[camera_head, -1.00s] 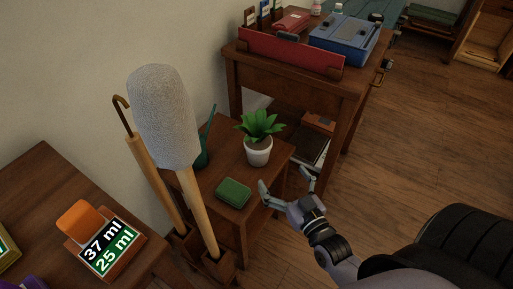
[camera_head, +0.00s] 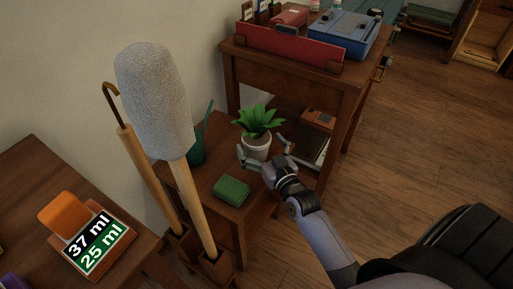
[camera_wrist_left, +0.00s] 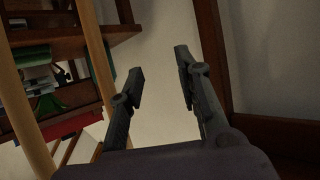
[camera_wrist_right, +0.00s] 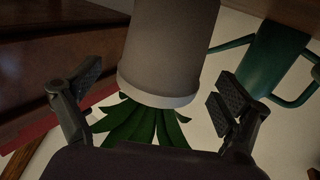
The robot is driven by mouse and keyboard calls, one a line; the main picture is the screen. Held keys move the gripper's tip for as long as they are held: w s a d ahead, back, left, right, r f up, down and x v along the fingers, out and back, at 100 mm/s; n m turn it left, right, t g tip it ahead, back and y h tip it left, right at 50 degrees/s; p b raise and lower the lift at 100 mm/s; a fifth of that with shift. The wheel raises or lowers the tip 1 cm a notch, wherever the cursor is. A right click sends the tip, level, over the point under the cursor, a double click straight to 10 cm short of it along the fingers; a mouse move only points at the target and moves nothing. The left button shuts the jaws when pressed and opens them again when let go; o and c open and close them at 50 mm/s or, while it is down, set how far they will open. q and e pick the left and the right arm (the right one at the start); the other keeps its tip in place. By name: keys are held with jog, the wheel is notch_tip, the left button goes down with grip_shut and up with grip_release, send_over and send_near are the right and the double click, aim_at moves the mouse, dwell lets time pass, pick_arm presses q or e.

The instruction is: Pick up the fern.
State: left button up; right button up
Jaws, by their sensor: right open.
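The fern (camera_head: 259,120) is a green leafy plant in a white pot (camera_head: 256,147), upright on the small wooden side table (camera_head: 221,160). My right gripper (camera_head: 262,150) is open at the pot, with one finger at each side. In the right wrist view, which is upside down, the pot (camera_wrist_right: 170,50) is between and beyond the open fingers, with a gap on each side; the leaves (camera_wrist_right: 145,124) are partly hidden by the gripper. My left gripper (camera_wrist_left: 158,85) is open and empty in its wrist view, away from the fern; it does not show in the head view.
A green box (camera_head: 231,189) lies near the table's front edge. A teal watering can (camera_head: 198,149) stands behind left. A stand with a large grey duster (camera_head: 155,100) and a cane is at left. A desk (camera_head: 345,97) stands behind right.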

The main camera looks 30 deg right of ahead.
jog(key=shift+w, duration=1.05)
pick_arm(q)
jog(key=r, duration=0.1)
jog(key=w+r+t, duration=0.1)
jog(key=shift+w+d+r+t, duration=0.15)
jog(key=shift+d+r+t, duration=0.15)
jog(key=shift+d, duration=0.05)
pick_arm(e)
jog(key=c, duration=1.8)
jog(key=shift+r, duration=0.1)
pick_arm(q)
jog(key=shift+f, duration=0.1)
pick_arm(e)
jog(key=shift+r, duration=0.15)
